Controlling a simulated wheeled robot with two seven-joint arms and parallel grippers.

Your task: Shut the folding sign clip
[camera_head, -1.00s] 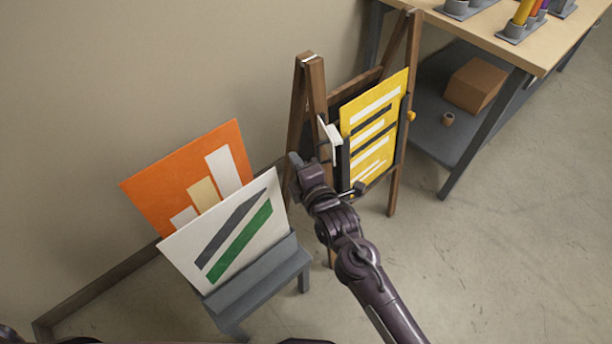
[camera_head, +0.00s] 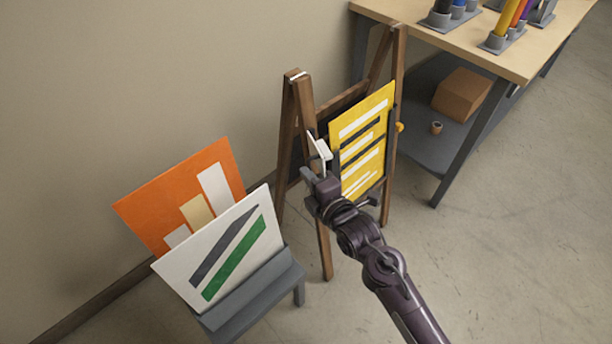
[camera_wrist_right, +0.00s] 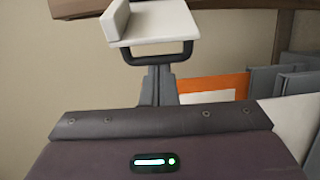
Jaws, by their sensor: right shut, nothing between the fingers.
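The folding sign clip (camera_head: 320,147) shows as a white plate standing out from the left edge of the yellow sign (camera_head: 361,140) on the wooden easel. In the right wrist view its white plate (camera_wrist_right: 160,24) has a raised lip at the left and a black loop handle (camera_wrist_right: 158,58) below. The clip stands open, swung out from the sign. My right gripper (camera_head: 308,177) is shut and empty, just below the clip. In the wrist view its fingertips (camera_wrist_right: 158,72) are right at the handle; whether they touch it I cannot tell. My left gripper is out of view.
A grey stand (camera_head: 262,296) at the lower left holds a white board (camera_head: 217,248) and an orange board (camera_head: 150,208). A workbench (camera_head: 520,55) with pen holders stands at the upper right, a cardboard box (camera_head: 462,93) on its shelf. The floor at the right is clear.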

